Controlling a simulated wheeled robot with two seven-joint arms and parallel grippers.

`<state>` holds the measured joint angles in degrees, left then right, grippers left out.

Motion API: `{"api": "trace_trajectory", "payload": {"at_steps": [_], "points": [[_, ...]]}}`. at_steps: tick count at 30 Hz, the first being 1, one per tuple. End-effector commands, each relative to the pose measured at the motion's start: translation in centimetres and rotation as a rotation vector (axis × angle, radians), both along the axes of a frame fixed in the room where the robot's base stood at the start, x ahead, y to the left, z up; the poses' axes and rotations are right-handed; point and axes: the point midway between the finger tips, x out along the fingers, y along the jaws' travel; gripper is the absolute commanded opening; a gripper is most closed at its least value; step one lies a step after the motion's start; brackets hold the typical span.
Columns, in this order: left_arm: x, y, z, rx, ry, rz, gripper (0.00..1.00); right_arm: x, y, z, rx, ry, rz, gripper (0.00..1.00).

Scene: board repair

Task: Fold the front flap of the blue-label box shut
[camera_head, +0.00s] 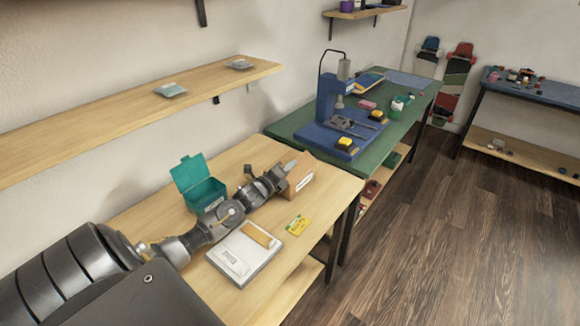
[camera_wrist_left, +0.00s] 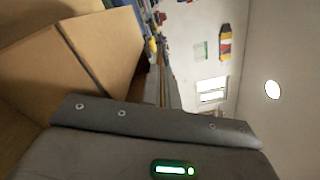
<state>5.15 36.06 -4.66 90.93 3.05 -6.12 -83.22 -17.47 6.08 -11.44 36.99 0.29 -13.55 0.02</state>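A brown cardboard box (camera_head: 301,182) stands at the far end of the light wooden table. A small whitish label shows on its side; I cannot make out blue on it. My left gripper (camera_head: 285,174) is at the box's near left side, and the wrist covers part of the box. In the left wrist view, brown cardboard panels (camera_wrist_left: 105,45) fill the upper left, close to the grey gripper body and finger. Which panel is the front flap, and whether the finger touches it, I cannot tell. The gap between the fingers is unclear. My right gripper is not in view.
An open teal box (camera_head: 205,193) stands behind my left arm. A white tray-like case (camera_head: 243,262) and a yellow packet (camera_head: 297,224) lie in front of it. A green-topped bench (camera_head: 290,124) with a blue stand adjoins beyond. A wall shelf (camera_head: 110,113) runs above at left.

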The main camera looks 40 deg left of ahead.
Motion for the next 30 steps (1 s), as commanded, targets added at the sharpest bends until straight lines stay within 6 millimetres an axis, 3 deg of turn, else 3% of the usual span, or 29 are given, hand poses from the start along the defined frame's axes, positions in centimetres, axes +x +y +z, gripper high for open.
{"api": "trace_trajectory", "payload": {"at_steps": [11, 17, 30], "points": [[-0.01, 0.02, -0.07, -0.006, 0.001, 0.0, 0.0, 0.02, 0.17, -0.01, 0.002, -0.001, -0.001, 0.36], [0.0, 0.01, -0.06, -0.006, 0.001, 0.0, 0.25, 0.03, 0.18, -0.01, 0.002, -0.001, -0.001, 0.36], [-0.05, 0.01, -0.26, -0.005, 0.005, 0.001, 0.25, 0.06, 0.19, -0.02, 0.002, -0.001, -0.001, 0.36]]}}
